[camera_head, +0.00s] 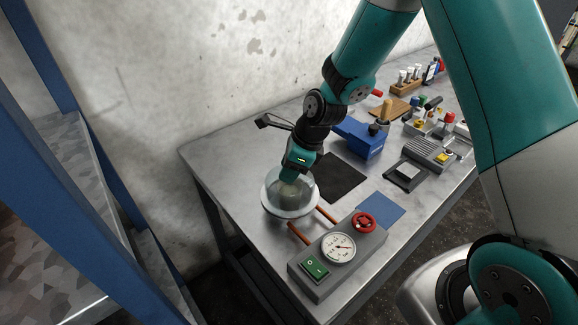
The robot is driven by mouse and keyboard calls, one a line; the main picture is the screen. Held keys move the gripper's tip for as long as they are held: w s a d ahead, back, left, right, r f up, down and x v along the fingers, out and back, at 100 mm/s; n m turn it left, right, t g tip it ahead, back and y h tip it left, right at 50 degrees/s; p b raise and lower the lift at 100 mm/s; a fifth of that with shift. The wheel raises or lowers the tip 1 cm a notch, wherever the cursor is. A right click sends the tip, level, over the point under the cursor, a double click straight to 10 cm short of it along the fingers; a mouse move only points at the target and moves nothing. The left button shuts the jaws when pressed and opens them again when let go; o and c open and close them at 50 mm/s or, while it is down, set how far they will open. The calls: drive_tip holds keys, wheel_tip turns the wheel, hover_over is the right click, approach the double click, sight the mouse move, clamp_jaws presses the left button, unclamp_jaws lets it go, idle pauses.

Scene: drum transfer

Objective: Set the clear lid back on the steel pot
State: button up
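The clear lid (271,187) shows as a round see-through disc with a pale rim, near the left end of the steel bench. The steel pot (284,219) is mostly hidden under and behind it; only a little shows below the rim. My gripper (291,176) points down at the middle of the lid, from above and behind. Its fingertips are small and overlap the lid's middle, so I cannot tell whether they are shut on its knob. I also cannot tell whether the lid touches the pot's rim or is a little above it.
A blue-framed shelf stands left.

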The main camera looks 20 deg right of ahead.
drive_tip(key=o, duration=0.4)
drive_tip(key=v, duration=1.3)
drive_tip(key=s+a+r+n, duration=0.2)
drive_tip(key=s+a+n, duration=0.1)
drive_tip(key=s+n, duration=0.4)
drive_tip(key=s+a+r+n+g, duration=0.1)
drive_tip(key=s+a+r+n, duration=0.2)
drive_tip(key=s+n, duration=0.5)
drive_tip(key=s+a+r+n+g, duration=0.1)
drive_tip(key=s+a+r+n, duration=0.2)
drive_tip(key=s+n, duration=0.4)
drive_tip(key=shift+s+r+n+b, duration=0.1)
drive_tip(key=shift+s+n+b, duration=0.1)
drive_tip(key=shift+n, duration=1.95)
drive_tip(key=shift+s+r+n+b, duration=0.1)
drive_tip(key=shift+n+b, duration=0.1)
drive_tip(key=shift+n, duration=1.95)
